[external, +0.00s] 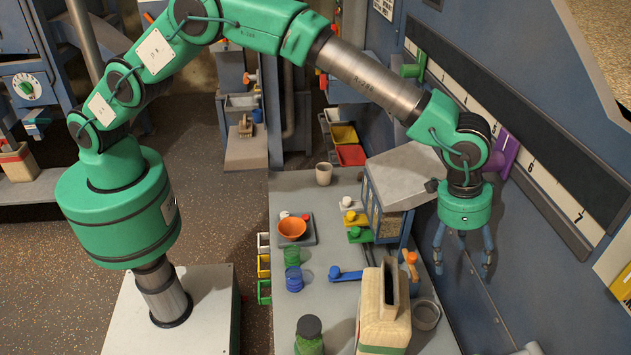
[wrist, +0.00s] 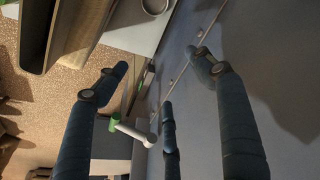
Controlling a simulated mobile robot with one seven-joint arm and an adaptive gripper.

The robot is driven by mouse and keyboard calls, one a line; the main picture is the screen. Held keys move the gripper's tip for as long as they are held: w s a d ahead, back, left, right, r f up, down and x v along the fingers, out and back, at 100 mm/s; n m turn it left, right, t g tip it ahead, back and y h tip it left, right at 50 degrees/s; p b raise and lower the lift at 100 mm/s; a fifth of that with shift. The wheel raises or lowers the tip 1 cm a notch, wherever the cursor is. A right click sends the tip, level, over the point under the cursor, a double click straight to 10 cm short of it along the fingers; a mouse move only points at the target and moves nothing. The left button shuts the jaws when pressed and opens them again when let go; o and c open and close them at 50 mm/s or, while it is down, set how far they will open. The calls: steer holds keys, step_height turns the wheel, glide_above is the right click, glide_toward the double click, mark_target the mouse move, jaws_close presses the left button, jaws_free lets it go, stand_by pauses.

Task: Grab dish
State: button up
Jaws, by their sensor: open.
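A round grey dish (external: 426,314) stands on the bench at the front right, beside a beige jug. A round rim at the top of the wrist view (wrist: 157,5) looks like the same dish, cut off by the frame edge. An orange bowl (external: 291,228) sits on a small grey tray or scale at the left of the bench. The frames do not settle which one is the task's dish. My gripper (external: 463,259) hangs near the blue wall, above and behind the grey dish. Its dark blue fingers (wrist: 163,76) are spread, with nothing between them.
The beige jug (external: 384,310) stands close left of the grey dish. A glass-fronted box (external: 385,205) stands left of my gripper. A blue-handled item (external: 346,274), green jar (external: 309,336) and cup (external: 323,174) are on the bench. The blue wall (external: 500,250) is close on the right.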

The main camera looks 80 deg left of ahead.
steer(key=s+d+x, duration=0.1)
steer(key=x, duration=0.4)
steer(key=n+g+y+b, duration=0.1)
steer(key=n+g+b, duration=0.1)
steer(key=n+b, duration=0.2)
glide_above(424, 317)
step_height(424, 317, down, 13)
steer(key=shift+w+r, duration=0.15)
steer(key=shift+r, duration=0.1)
steer(key=shift+f, duration=0.15)
step_height(424, 317, down, 8)
steer(key=shift+f+b, duration=0.1)
steer(key=shift+b, duration=0.35)
steer(key=shift+f, duration=0.1)
steer(key=shift+f, duration=0.1)
steer(key=shift+s+f, duration=0.2)
steer(key=shift+f, duration=2.3)
